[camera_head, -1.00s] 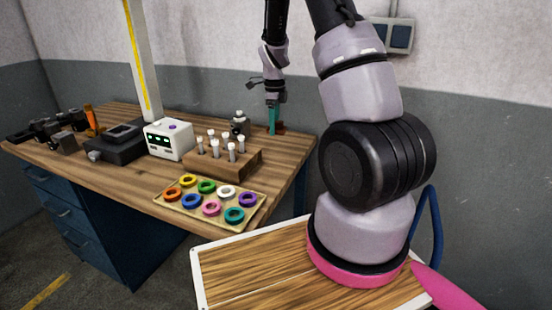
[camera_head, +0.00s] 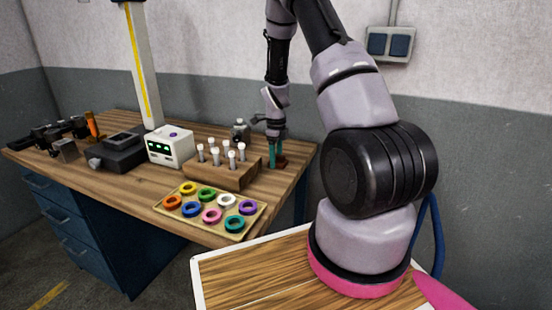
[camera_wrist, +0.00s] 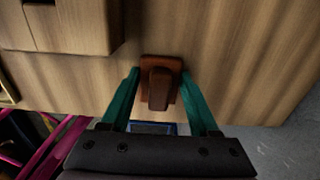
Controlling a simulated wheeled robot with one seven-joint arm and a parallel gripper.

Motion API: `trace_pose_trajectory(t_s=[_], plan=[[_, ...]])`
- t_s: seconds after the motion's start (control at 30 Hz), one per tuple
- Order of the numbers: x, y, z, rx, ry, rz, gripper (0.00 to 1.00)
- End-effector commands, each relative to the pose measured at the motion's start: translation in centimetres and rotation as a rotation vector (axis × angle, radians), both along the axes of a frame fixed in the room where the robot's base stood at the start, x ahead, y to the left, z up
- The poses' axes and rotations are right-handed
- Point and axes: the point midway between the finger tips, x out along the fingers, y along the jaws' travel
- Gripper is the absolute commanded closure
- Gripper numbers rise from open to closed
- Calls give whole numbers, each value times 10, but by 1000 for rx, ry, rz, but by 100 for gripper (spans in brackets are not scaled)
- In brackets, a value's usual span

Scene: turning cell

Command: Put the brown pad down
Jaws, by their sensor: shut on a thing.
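The brown pad (camera_wrist: 160,63) is a reddish-brown block with a raised grip, seen between my teal fingers in the wrist view. In the head view the pad (camera_head: 282,161) shows small at the right end of the wooden bench (camera_head: 140,183). My gripper (camera_wrist: 160,78) is shut on the pad, a finger at each side of it. In the head view my gripper (camera_head: 275,155) points down over the bench, right of the wooden vial rack. The pad is at or just above the bench top; I cannot tell whether it touches.
The wooden rack (camera_head: 222,175) with several white-capped vials is left of my gripper. A grey bottle-like item (camera_head: 240,131) stands behind it. A tray of coloured rings (camera_head: 210,228) lies at the front edge. A white device (camera_head: 169,146) stands farther left. The bench's right edge is close.

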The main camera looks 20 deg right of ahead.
Motion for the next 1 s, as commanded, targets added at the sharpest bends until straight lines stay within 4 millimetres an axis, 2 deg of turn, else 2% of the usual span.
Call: trace_pose_trajectory(t_s=[0.27,0.3,0.33,0.37,0.63,0.77,0.87,1.0], plan=[[0,0,-2,0,0,1,100],[0,0,-2,0,-1,1,27],[0,0,-2,0,-1,1,16],[0,0,-2,0,-1,1,9],[0,0,-2,0,-1,1,9],[1,0,5,-1,-4,2,9],[2,1,20,-1,-5,2,9],[2,1,51,-1,-7,3,9]])
